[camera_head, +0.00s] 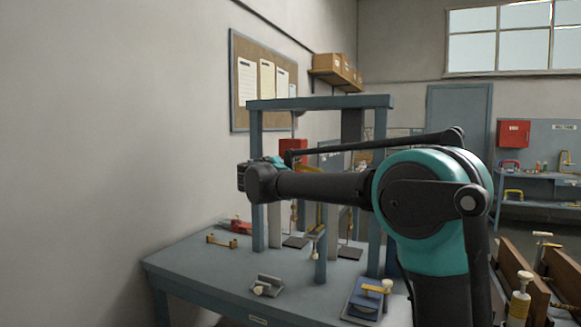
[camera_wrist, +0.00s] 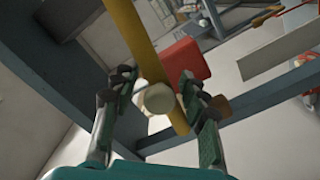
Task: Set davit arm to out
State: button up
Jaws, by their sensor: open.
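In the wrist view a yellow bar (camera_wrist: 133,32) runs diagonally, with a pale cream round knob (camera_wrist: 158,98) at its lower part. It looks like the davit arm, but I cannot be sure. My gripper (camera_wrist: 155,80) is open, with one finger on each side of the knob and bar. I cannot tell whether either finger touches them. In the head view my arm stretches left in front of the blue-grey frame (camera_head: 320,103), and the fingers cannot be made out. Parts of yellow pieces (camera_head: 313,214) show below my arm, inside the frame.
The frame stands on a blue-grey table (camera_head: 205,270). On the table are a yellow handle piece (camera_head: 221,241), a grey bracket (camera_head: 267,285) and a blue device with a yellow lever (camera_head: 371,289). A wall is close on the left. A red block (camera_wrist: 186,62) shows behind the bar.

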jog(key=shift+w+d, duration=0.1)
jog(key=shift+w, duration=0.25)
jog(key=shift+c, duration=0.3)
grip_shut()
